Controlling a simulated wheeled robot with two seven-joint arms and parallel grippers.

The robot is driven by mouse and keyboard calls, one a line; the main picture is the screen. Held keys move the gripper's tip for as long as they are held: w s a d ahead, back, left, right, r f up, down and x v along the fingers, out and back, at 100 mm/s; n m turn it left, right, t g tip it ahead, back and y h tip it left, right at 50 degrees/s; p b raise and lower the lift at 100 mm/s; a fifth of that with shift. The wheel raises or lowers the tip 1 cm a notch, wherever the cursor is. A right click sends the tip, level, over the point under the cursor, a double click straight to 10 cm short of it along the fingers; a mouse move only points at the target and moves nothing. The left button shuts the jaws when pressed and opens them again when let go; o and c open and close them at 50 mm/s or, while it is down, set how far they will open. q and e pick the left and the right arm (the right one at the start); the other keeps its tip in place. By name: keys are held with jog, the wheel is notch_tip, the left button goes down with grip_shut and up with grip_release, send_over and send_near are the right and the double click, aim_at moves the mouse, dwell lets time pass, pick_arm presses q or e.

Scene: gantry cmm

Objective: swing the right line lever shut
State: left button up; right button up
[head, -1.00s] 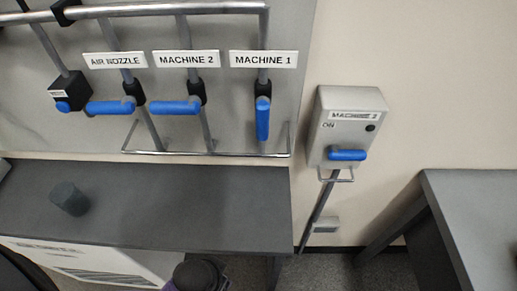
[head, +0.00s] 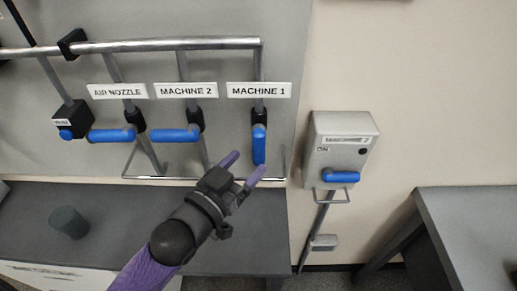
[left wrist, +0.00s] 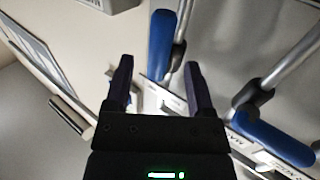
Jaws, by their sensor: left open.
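The right line lever is the blue MACHINE 1 handle (head: 259,145). It hangs straight down, in line with its pipe, below the MACHINE 1 label (head: 258,90). My left gripper (head: 243,165) has purple fingers spread apart with nothing between them. In the head view its right fingertip is close to the lower end of the handle; I cannot tell whether they touch. In the left wrist view a blue handle (left wrist: 160,45), seemingly this one, shows beyond the open fingers (left wrist: 160,85). My right gripper is not in view.
The MACHINE 2 lever (head: 175,135) and AIR NOZZLE lever (head: 111,136) lie horizontal to the left. A metal rail (head: 150,177) runs below the levers. A grey switch box (head: 340,145) with a blue handle is at the right. A dark cylinder (head: 68,222) stands on the counter (head: 25,215).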

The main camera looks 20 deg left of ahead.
aim_at(255, 155)
pick_arm(q)
jog(key=x, duration=0.5)
grip_shut()
jog(key=shift+f, duration=0.1)
dwell(1.2)
